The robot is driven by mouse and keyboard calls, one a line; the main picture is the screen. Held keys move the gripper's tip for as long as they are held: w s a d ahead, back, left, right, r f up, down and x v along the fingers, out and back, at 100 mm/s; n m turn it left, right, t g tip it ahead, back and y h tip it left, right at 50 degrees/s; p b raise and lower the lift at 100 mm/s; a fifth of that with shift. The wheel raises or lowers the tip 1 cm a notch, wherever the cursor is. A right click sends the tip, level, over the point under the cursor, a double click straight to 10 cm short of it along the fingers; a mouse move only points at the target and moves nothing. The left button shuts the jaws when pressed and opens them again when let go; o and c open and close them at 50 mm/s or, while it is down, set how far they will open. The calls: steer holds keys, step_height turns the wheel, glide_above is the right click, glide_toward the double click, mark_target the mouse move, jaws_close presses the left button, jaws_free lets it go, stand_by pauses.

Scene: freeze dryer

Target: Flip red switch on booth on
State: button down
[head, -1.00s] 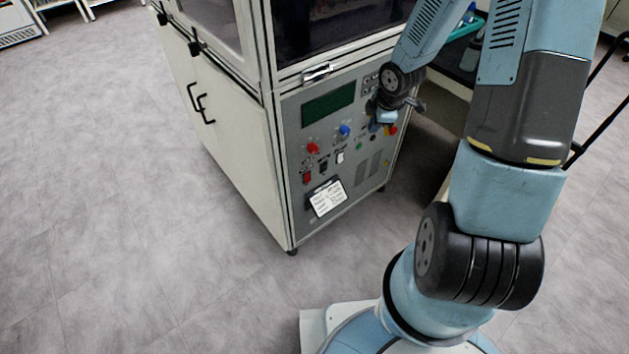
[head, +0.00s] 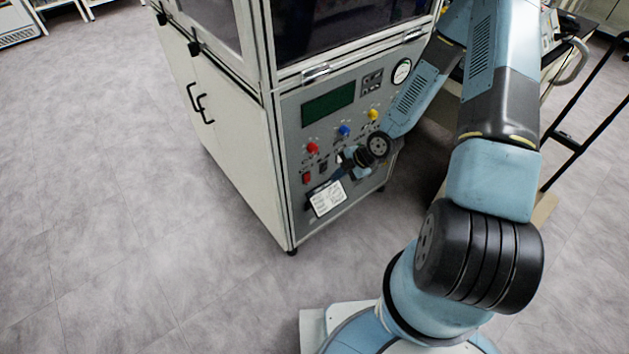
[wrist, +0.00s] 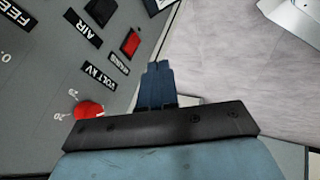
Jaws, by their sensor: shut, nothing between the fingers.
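The booth (head: 262,150) is a pale cabinet with a grey control panel on its front. The red switch (head: 307,178) sits low on the panel's left side, below a red knob (head: 312,148). In the wrist view the red switch (wrist: 131,43) is above and left of my fingertips, and the red knob (wrist: 88,109) is at lower left. My gripper (wrist: 158,68) is shut and empty, its blue fingers close together near the panel's edge, apart from the switch in the picture. In the head view my gripper (head: 340,157) is in front of the panel, right of the switch, partly hidden by my wrist.
A black switch (head: 323,166) is beside the red one; it also shows in the wrist view (wrist: 101,10). A white label card (head: 328,199) is below them. Blue (head: 344,130) and yellow (head: 373,114) knobs and a gauge (head: 402,71) are to the right. Open floor lies left.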

mark_target(307, 178)
steer(key=w+a+f, duration=0.5)
steer(key=a+f, duration=0.2)
steer(key=f, duration=0.1)
steer(key=shift+a+f, duration=0.3)
steer(key=shift+a, duration=0.05)
stand_by(0.4)
